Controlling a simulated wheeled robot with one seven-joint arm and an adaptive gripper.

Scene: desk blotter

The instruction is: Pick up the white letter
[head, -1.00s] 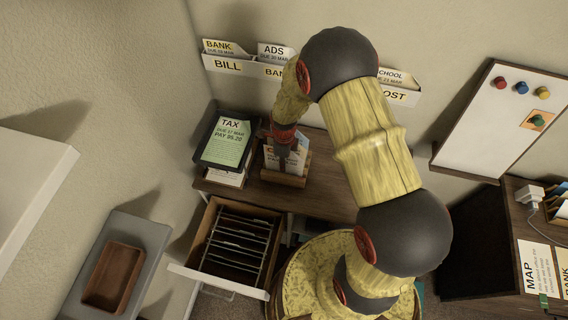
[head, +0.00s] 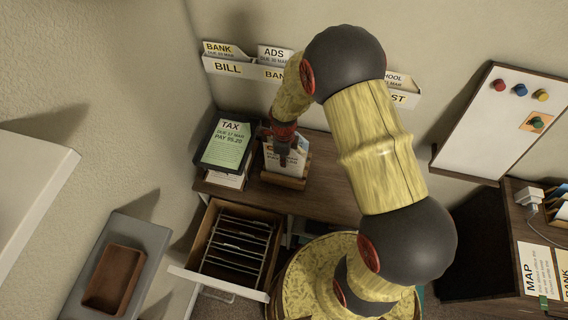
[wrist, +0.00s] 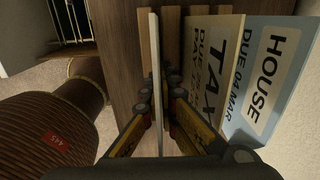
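The white letter (wrist: 157,60) stands upright in the wrist view, seen nearly edge-on as a thin pale strip. My gripper (wrist: 160,95) has one finger on each side of it, with the fingers only a little apart. A narrow dark gap shows between the letter and the right finger; the left finger is very near or touching. In the head view my gripper (head: 285,153) is over the wooden letter holder (head: 284,181), in front of a pale letter (head: 298,156). The gripper partly hides the letters there.
A TAX letter (wrist: 208,50) and a HOUSE letter (wrist: 268,75) stand to the right in the wrist view. A black tray (head: 208,150) with a green TAX letter (head: 226,146) is left of the holder. An open drawer (head: 187,272) with dividers is below.

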